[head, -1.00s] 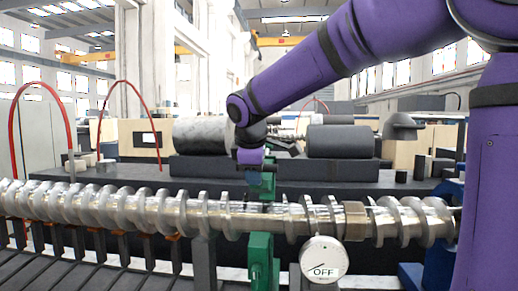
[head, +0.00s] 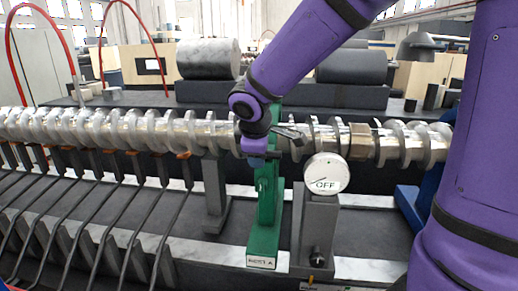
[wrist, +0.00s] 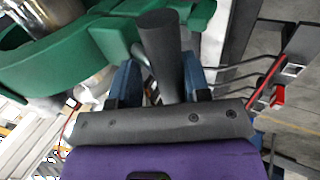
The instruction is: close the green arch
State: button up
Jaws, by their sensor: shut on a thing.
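The green arch (wrist: 45,60) shows at the left of the wrist view as a curved green band beside the silver shaft. A dark grey cylindrical handle (wrist: 160,45) lies between the two blue fingers of my gripper (wrist: 160,82), which is shut on it. In the head view my gripper (head: 256,160) is in front of the shaft (head: 110,128). A green post (head: 265,220) stands below it on a labelled foot. Some green (head: 274,112) shows just above the gripper. My wrist hides most of the arch there, so I cannot tell whether it meets the post.
A round dial reading OFF (head: 326,174) stands close to the right of the green post. A grey support (head: 215,190) is to its left. Several dark slanted bars (head: 95,215) fill the lower left. Large grey cylinders (head: 208,60) lie on a bench behind.

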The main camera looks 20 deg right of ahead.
jog(key=shift+s+d+f+g, duration=0.1)
jog(key=shift+s+f+g, duration=0.2)
jog(key=shift+f, duration=0.35)
jog(key=o, duration=0.9)
jog(key=shift+w+f, duration=0.1)
jog(key=shift+w, duration=0.1)
jog(key=shift+r, duration=0.35)
jog(key=v, duration=1)
jog(key=shift+r, duration=0.3)
jog(key=shift+s, duration=0.2)
